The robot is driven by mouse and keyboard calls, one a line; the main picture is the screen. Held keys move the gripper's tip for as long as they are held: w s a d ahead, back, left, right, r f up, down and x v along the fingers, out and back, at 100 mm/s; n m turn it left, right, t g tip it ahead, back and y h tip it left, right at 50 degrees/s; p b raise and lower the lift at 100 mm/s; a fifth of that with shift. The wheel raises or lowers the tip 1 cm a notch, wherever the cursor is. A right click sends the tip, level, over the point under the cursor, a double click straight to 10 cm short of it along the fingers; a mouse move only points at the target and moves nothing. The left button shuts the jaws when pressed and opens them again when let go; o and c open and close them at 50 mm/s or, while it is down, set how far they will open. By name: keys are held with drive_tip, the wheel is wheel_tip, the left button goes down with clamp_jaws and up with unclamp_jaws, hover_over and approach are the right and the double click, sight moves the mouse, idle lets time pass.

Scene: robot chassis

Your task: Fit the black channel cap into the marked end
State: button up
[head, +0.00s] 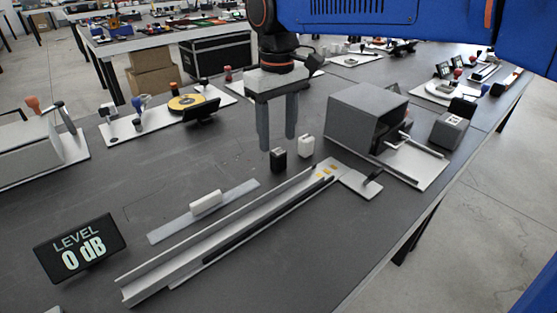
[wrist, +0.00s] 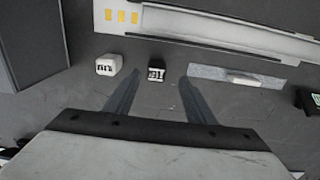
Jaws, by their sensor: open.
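The black channel cap (head: 278,160) stands on the grey table, just left of a similar white cap (head: 306,146). In the wrist view the black cap (wrist: 156,73) lies beyond and between my fingertips, and the white cap (wrist: 109,64) is to its left. The long metal channel (head: 225,235) runs diagonally across the table. Yellow marks (head: 326,171) show at its far right end, and these marks (wrist: 121,16) are at the top left in the wrist view. My gripper (head: 277,143) is open and empty, pointing down at the black cap, with no visible contact.
A flat metal strip with a white block (head: 205,203) lies left of the channel. A grey open box (head: 368,118) stands right of the caps. A display reading 0 dB (head: 80,247) is at the lower left. Bare table lies left of my gripper.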

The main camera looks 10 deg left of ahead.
sight(278, 151)
drive_tip(key=shift+w+f, duration=0.2)
drive_tip(key=shift+f, duration=1.35)
drive_tip(key=shift+w+f, duration=0.2)
drive_tip(key=shift+f, duration=1.3)
drive_tip(key=shift+c, duration=0.3)
drive_tip(key=c, duration=1.1)
